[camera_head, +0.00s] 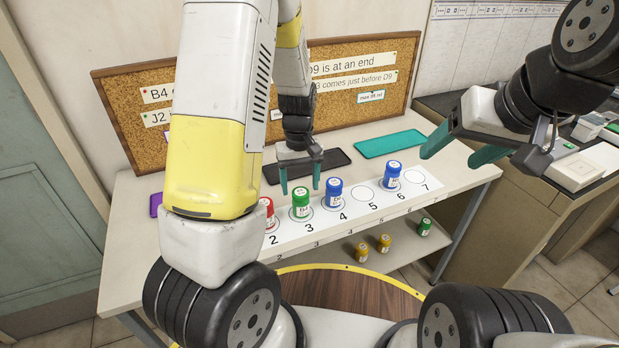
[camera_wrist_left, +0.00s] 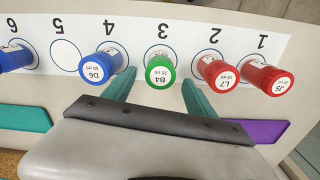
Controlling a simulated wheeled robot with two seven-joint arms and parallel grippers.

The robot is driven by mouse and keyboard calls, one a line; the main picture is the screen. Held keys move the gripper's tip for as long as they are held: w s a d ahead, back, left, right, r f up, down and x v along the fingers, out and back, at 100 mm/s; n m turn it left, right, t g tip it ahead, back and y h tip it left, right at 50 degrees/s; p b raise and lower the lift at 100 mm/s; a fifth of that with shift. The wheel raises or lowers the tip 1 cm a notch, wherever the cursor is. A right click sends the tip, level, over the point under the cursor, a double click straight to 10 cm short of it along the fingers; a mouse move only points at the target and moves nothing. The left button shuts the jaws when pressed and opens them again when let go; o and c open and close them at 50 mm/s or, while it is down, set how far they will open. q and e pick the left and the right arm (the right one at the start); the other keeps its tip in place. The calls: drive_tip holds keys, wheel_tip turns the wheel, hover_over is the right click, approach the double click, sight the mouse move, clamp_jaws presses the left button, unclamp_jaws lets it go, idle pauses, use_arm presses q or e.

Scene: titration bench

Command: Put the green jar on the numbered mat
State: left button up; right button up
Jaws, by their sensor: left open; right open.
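The green jar (camera_head: 301,206), labelled B4, stands upright on the numbered mat (camera_head: 282,240), on circle 3. In the left wrist view the jar (camera_wrist_left: 160,72) shows from above between my open fingers. My left gripper (camera_head: 300,178) points down just above and behind the jar, its fingertips on either side; I cannot tell whether they touch it. My left gripper's fingers (camera_wrist_left: 157,92) also show in the wrist view. My right gripper (camera_head: 462,150) is open and empty, raised at the right. Another green jar (camera_head: 425,227) stands on the lower shelf.
Red jars (camera_wrist_left: 218,74) stand on circles 1 and 2, blue jars (camera_head: 334,192) on 4 and 6. Circles 5 (camera_head: 363,190) and 7 are empty. Behind lie a black tray (camera_head: 335,158) and a teal tray (camera_head: 390,144). Yellow jars (camera_head: 384,243) stand below.

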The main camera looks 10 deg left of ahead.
use_arm(q)
wheel_tip(320, 180, up, 6)
drive_tip(key=shift+r, duration=0.1)
drive_tip(key=s+r+m+t+h, duration=0.2)
drive_tip(key=s+r+m+t, duration=0.3)
drive_tip(key=s+r, duration=1.2)
wheel_tip(320, 180, up, 3)
drive_tip(key=shift+s+d+f+m+t, duration=0.2)
drive_tip(key=shift+s+m+t, duration=0.15)
drive_tip(key=shift+t, duration=0.25)
